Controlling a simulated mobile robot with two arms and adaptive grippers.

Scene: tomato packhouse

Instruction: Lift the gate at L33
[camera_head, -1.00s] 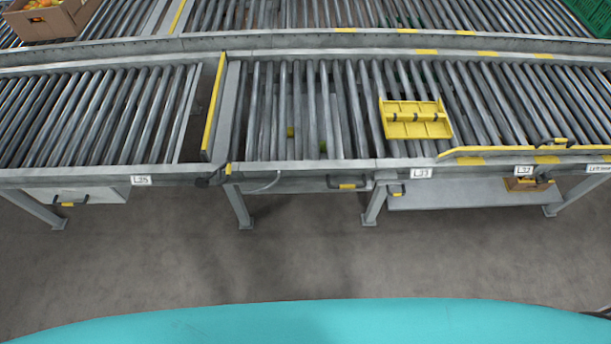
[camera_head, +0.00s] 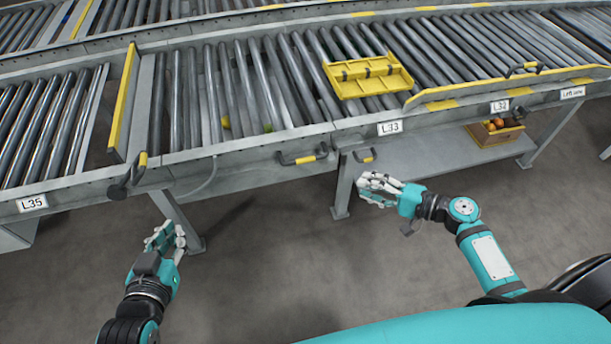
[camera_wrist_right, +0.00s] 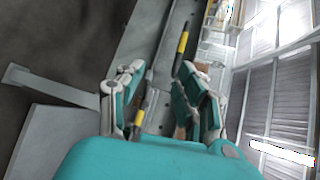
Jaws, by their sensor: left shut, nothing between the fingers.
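The L33 label (camera_head: 389,128) is on the conveyor's front rail. Left of it, a roller section (camera_head: 215,95) lies level, and a black handle with a yellow grip (camera_head: 303,159) is on its front side. A smaller yellow-marked handle (camera_head: 364,156) sits below the label. My right gripper (camera_head: 372,188) is below and in front of the small handle, apart from it. In the right wrist view its fingers (camera_wrist_right: 155,100) are spread, with yellow-banded dark handles (camera_wrist_right: 181,43) beyond them. My left gripper (camera_head: 165,237) is shut and empty, low in front of the conveyor's left part.
A yellow slotted piece (camera_head: 368,75) lies on the rollers behind L33. A yellow upright plate (camera_head: 122,100) stands at the section's left end. A support leg (camera_head: 344,190) is beside my right gripper. A crate with orange fruit (camera_head: 495,132) rests on the lower shelf. The floor between my arms is clear.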

